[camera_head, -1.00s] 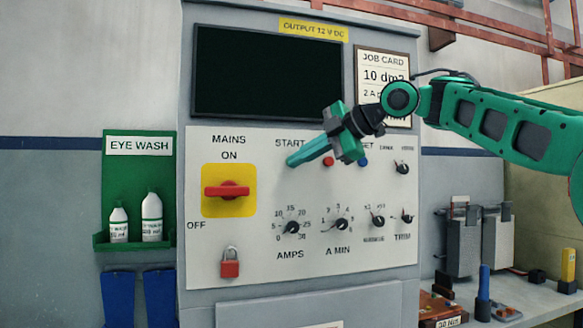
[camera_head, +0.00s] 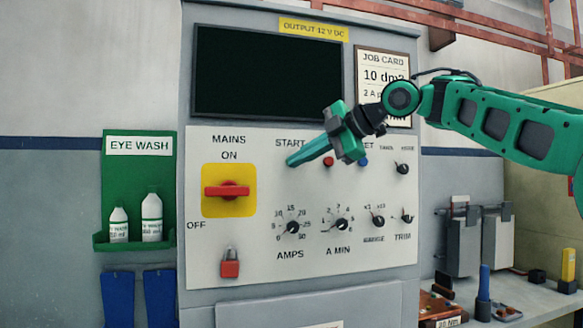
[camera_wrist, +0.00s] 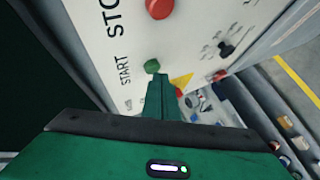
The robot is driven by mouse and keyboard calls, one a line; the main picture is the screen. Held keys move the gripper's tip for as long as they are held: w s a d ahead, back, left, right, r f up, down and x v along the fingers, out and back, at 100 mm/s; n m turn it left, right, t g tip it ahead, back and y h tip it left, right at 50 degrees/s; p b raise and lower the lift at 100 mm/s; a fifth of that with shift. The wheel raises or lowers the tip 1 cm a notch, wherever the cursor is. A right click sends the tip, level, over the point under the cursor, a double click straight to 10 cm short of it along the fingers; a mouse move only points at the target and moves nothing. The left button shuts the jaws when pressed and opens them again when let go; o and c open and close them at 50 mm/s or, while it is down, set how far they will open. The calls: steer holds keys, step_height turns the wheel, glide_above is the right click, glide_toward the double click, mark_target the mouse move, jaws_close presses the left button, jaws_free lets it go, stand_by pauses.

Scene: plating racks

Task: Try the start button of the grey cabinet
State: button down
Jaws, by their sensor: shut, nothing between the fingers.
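The grey cabinet (camera_head: 200,255) faces me with a pale control panel. Its green start button (camera_wrist: 152,66) shows in the wrist view beside the START label; in the head view my fingers hide it. My gripper (camera_head: 291,161) is shut and empty, its tips at the panel below the START label. In the wrist view the fingertips (camera_wrist: 161,76) are right by the button; I cannot tell whether they touch it. The screen (camera_head: 265,72) is dark. The red mains handle (camera_head: 227,191) lies horizontal on its yellow plate.
A red button (camera_head: 328,161) and a blue one (camera_head: 363,161) sit right of my fingertips. Several black knobs (camera_head: 341,225) and a red padlock (camera_head: 230,268) are lower down. An eye wash station (camera_head: 140,175) hangs at left. A bench with tools (camera_head: 484,300) stands at right.

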steer(key=shift+s+d, duration=0.15)
steer(key=shift+s, duration=0.35)
steer(key=shift+s, duration=0.15)
steer(key=shift+s+d, duration=0.25)
steer(key=shift+s, duration=0.5)
steer(key=shift+s+d, duration=0.2)
steer(key=shift+s, duration=0.55)
steer(key=shift+s+d, duration=0.25)
steer(key=shift+s, duration=0.5)
